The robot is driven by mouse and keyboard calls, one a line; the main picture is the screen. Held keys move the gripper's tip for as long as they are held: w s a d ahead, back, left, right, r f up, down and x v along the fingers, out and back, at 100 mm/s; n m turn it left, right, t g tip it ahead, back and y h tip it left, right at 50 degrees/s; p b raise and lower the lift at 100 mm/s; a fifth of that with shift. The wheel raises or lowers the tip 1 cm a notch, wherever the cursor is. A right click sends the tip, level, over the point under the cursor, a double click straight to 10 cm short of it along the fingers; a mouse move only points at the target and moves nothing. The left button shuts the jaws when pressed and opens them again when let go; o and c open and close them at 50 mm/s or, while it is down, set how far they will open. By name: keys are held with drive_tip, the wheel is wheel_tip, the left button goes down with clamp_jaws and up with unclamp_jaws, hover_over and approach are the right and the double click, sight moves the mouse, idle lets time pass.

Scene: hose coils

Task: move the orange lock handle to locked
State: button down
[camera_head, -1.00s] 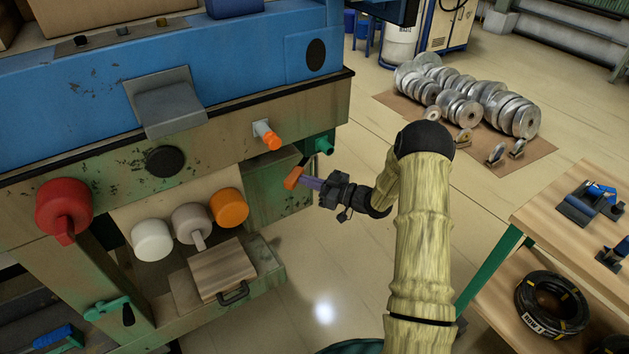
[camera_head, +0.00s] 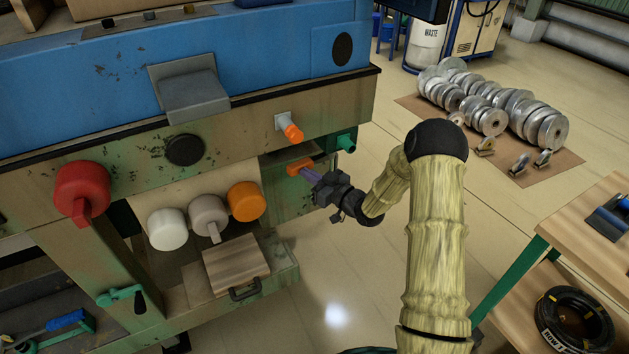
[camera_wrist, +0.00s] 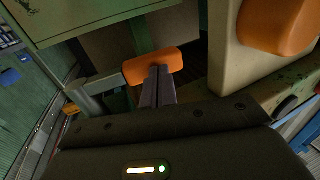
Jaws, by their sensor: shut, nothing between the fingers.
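The orange lock handle (camera_head: 300,167) is a short bar on the machine's front, below the orange-tipped lever (camera_head: 292,131). In the head view it lies nearly level. In the wrist view the handle (camera_wrist: 148,66) lies across the picture, with a greenish stem behind it. My gripper (camera_head: 311,174) reaches it from the right. Its fingers are shut with nothing between them. In the wrist view the fingertips (camera_wrist: 158,70) overlap the handle's near side and look to be touching it. The fingers hide part of the handle. I see no lock marking.
An orange round knob (camera_head: 246,201) is left of the handle; it looms at upper right in the wrist view (camera_wrist: 280,22). A wooden-topped drawer (camera_head: 236,262) juts out below.

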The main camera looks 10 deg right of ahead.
drive_tip(key=shift+w+a, duration=0.45)
drive_tip(key=shift+a, duration=0.05)
drive_tip(key=shift+r, duration=0.2)
drive_tip(key=s+d+b, duration=0.1)
drive_tip(key=s+d, duration=0.4)
drive_tip(key=s, duration=0.8)
drive_tip(key=shift+f, duration=0.2)
drive_tip(key=shift+d, duration=0.1)
idle(0.4)
